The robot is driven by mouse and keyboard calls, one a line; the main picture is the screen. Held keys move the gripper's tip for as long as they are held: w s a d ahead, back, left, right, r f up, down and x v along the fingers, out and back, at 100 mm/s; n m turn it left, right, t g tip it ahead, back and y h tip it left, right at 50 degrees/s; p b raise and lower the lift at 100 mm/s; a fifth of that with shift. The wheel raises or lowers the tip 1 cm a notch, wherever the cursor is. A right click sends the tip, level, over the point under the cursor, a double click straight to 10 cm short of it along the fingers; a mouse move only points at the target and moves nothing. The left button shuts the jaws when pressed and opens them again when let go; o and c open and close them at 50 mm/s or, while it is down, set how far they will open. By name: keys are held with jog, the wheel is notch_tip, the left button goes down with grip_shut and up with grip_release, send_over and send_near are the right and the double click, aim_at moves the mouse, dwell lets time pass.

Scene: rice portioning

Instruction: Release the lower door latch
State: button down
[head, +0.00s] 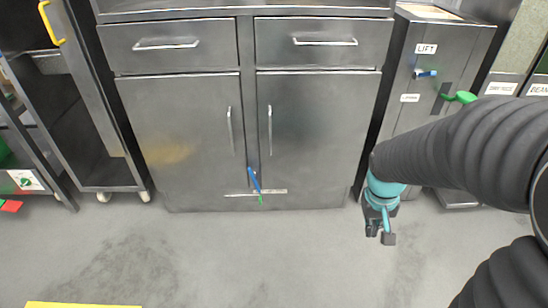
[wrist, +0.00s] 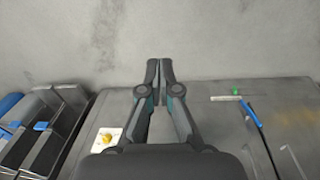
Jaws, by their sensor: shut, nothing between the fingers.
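The lower door latch, a blue lever (head: 254,180) with a green tip, sits at the foot of the two metal cabinet doors, where they meet. Pale horizontal bars lie beside it. The lever also shows at the right of the wrist view (wrist: 250,113), slanted, with its green tip near the door's lower edge. My gripper (head: 381,238) hangs low over the floor, to the right of the cabinet and well apart from the latch. In the wrist view its two fingers (wrist: 160,67) are together, with nothing seen between them.
The cabinet doors carry vertical handles, such as the right one (head: 270,128), below two drawers. A metal unit labelled LIFT (head: 405,75) with a blue lever and a green lever stands at right. A wheeled metal rack (head: 105,150) stands at left.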

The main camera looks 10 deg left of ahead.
aim_at(254, 180)
jog(key=w+f+t+b, duration=0.1)
jog(key=w+f, duration=0.7)
jog(key=f, duration=0.3)
jog(key=w+f+t, duration=0.1)
jog(key=w+f, duration=0.8)
jog(key=f, duration=0.1)
jog(key=w+a+f+m+t+y, duration=0.1)
jog(key=w+a+f+t+y, duration=0.1)
jog(key=w+a+f, duration=0.35)
jog(key=w+a+f+t+y, duration=0.1)
jog(key=w+a+f+y, duration=0.1)
jog(key=f, duration=0.7)
jog(key=w+a+m+t+y, duration=0.2)
jog(key=w+a+y, duration=0.2)
jog(key=a, duration=0.4)
jog(key=w+a+r+m+t+y, duration=0.25)
jog(key=a+r+y, duration=0.3)
jog(key=r, duration=0.45)
jog(key=shift+g, duration=0.45)
jog(key=b+x, duration=0.1)
jog(key=x, duration=0.7)
jog(key=shift+w+a+f, duration=0.1)
jog(key=shift+w+a, duration=0.05)
jog(key=shift+a, duration=0.2)
jog(key=shift+a+f, duration=0.25)
jog(key=shift+a, duration=0.8)
jog(key=shift+a+f, duration=0.25)
jog(key=shift+a, duration=0.75)
